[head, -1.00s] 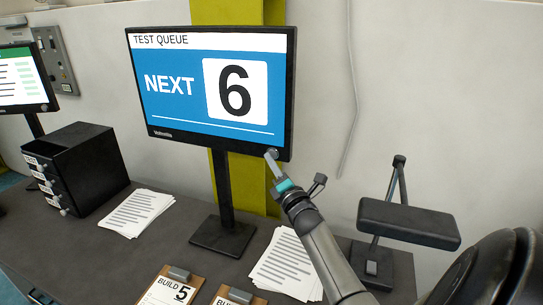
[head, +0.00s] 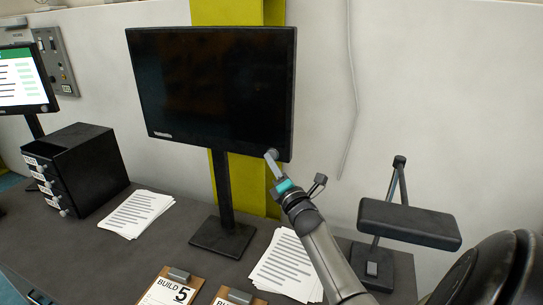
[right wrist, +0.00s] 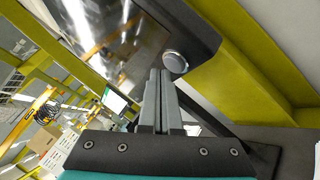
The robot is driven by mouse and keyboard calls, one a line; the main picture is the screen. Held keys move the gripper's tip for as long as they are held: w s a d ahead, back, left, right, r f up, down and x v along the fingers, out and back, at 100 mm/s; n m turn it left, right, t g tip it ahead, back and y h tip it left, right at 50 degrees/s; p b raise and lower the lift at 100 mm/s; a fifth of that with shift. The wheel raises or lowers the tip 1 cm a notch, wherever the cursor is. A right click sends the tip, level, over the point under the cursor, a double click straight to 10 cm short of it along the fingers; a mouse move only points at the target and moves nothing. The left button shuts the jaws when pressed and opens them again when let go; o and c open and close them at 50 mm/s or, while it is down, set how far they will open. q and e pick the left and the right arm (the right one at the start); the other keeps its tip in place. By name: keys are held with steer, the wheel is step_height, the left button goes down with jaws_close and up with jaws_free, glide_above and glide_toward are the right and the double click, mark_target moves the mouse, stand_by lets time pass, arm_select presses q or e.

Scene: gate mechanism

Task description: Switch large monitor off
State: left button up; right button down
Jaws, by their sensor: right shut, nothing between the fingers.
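The large monitor (head: 212,85) stands on its black stand at the back of the desk, and its screen is dark. My right gripper (head: 271,155) is shut and empty, with its fingertips at the monitor's lower right corner. In the right wrist view the shut fingers (right wrist: 160,75) point at a round silver button (right wrist: 175,61) on the monitor's bezel. The fingertips appear very close to the button; I cannot tell whether they touch it. In the head view the fingertips hide most of the button. My left gripper is not in view.
A smaller lit monitor (head: 25,80) stands at the far left, beside a black drawer unit (head: 80,165). Paper stacks (head: 137,213) and clipboards (head: 172,288) lie on the desk. A black lamp-like stand (head: 408,222) is at the right.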

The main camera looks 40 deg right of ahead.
steer(key=shift+a, duration=0.1)
steer(key=shift+s+a+p, duration=0.35)
steer(key=shift+s+a, duration=0.1)
steer(key=shift+a, duration=0.4)
steer(key=shift+s+a+p, duration=0.35)
steer(key=shift+s+a, duration=0.1)
steer(key=shift+a, duration=0.4)
steer(key=shift+s+a+p, duration=0.35)
steer(key=shift+s+a, duration=0.1)
steer(key=shift+a, duration=0.4)
